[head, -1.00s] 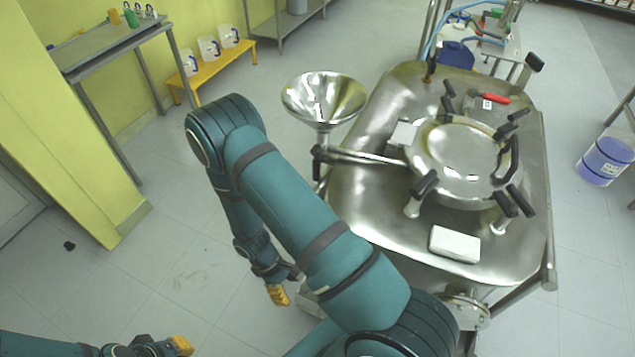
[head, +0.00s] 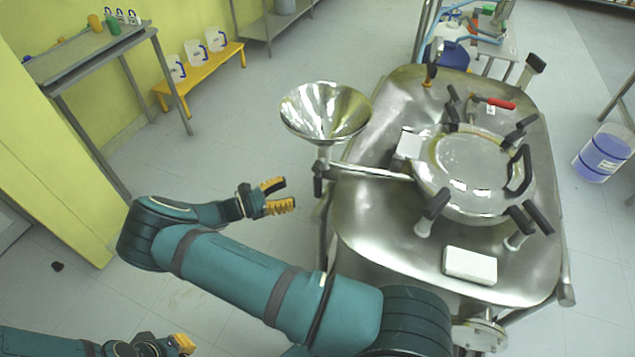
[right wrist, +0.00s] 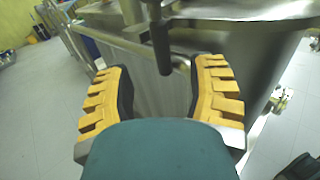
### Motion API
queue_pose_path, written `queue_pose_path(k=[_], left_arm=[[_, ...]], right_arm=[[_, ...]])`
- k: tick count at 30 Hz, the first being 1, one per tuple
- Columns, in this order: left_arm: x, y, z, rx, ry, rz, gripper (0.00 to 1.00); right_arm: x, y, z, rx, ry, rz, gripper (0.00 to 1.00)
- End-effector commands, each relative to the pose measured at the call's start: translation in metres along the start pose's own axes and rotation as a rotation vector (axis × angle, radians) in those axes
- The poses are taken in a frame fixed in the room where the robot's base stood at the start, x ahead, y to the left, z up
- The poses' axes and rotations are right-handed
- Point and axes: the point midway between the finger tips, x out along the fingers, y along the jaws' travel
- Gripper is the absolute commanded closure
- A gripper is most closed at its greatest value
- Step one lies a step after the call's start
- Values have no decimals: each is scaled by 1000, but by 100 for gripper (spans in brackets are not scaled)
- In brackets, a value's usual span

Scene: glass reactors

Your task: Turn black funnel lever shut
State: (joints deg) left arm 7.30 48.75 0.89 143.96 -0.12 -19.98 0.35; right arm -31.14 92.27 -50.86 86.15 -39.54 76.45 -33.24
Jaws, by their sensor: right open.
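The steel funnel (head: 325,112) stands at the left side of the steel reactor top. The black funnel lever (head: 318,182) hangs from the pipe just below the funnel. My right gripper (head: 287,195) is open and empty, a short way left of the lever, with its yellow-padded fingers pointing at it. In the right wrist view the black lever (right wrist: 160,42) hangs down in line with the gap between the open fingers (right wrist: 160,68); I cannot tell how far ahead it is. My left gripper (head: 180,344) shows only in part at the bottom left; its opening is unclear.
The round reactor lid (head: 470,170) with several black-handled clamps is right of the funnel. A white block (head: 469,266) lies on the reactor top's front. A yellow bench (head: 200,78) with jugs and a grey table (head: 85,55) stand at the left.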

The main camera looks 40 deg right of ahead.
Motion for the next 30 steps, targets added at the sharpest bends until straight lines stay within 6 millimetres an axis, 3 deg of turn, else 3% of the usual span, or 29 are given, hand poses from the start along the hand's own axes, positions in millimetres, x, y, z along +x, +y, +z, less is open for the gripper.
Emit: queue_pose_path(k=[9,15,28,29,30], left_arm=[[1,0,0,0,0,0,100],[1,0,0,0,-1,0,100],[2,0,1,0,-1,0,100],[2,0,1,0,-1,0,100],[2,0,1,0,-1,0,100]], right_arm=[[63,-1,0,0,0,-4,44],[87,-1,-1,0,1,-2,44],[95,-1,-1,0,3,-2,44],[95,-1,-1,1,3,-2,49],[95,-1,-1,1,3,-2,63]])
